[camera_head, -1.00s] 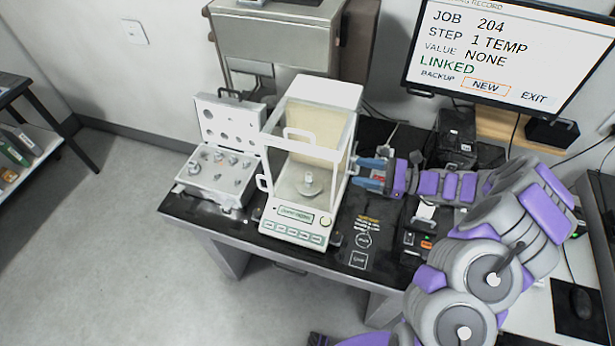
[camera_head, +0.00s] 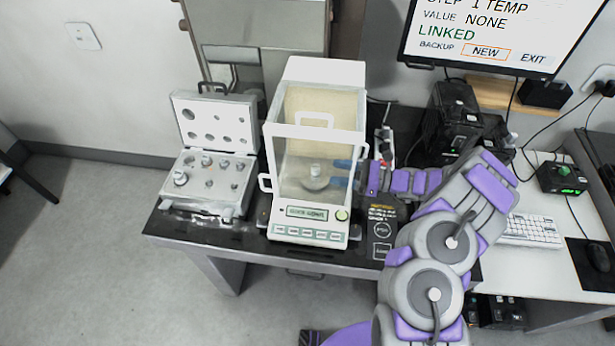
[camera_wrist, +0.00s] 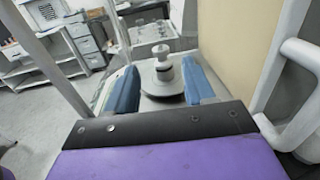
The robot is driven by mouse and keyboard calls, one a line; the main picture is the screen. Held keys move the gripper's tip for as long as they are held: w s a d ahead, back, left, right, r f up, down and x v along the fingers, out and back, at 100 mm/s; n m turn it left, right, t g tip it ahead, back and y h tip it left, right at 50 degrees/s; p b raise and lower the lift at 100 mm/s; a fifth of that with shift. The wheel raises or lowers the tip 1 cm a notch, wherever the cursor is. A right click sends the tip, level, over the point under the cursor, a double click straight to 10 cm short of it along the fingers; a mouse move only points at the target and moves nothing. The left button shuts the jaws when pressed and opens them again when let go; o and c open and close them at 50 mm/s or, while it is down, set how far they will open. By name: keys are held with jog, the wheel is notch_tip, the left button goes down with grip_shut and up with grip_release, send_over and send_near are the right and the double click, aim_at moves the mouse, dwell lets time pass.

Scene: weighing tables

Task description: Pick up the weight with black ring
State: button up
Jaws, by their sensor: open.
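A metal weight (camera_head: 315,171) stands upright on the round pan (camera_head: 312,184) inside the glass balance (camera_head: 310,234). In the wrist view the weight (camera_wrist: 163,70) has a knobbed top, and the pan (camera_wrist: 150,84) lies beneath it. In the wrist view my gripper (camera_wrist: 160,82) is open, with one finger on each side of the weight's line. It holds nothing.
An open weight case (camera_head: 205,207) with several weights stands left of the balance. The balance's frame and a white handle (camera_wrist: 298,95) are close around my gripper. A monitor (camera_head: 485,40) and a keyboard (camera_head: 530,231) are at the right.

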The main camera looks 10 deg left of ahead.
jog(key=shift+w+a+f+b, duration=0.15)
jog(key=shift+a+b, duration=0.25)
jog(key=shift+a, duration=0.95)
jog(key=shift+w+a+r+b, duration=0.15)
jog(key=shift+a+b, duration=0.25)
jog(key=shift+a, duration=0.9)
jog(key=shift+w+a+f+b, duration=0.2)
jog(key=shift+a+b, duration=0.2)
jog(key=shift+a, duration=0.95)
jog(key=shift+d+r, duration=0.1)
jog(key=shift+d, duration=0.25)
jog(key=c, duration=0.6)
jog(key=shift+a, duration=0.2)
grip_shut()
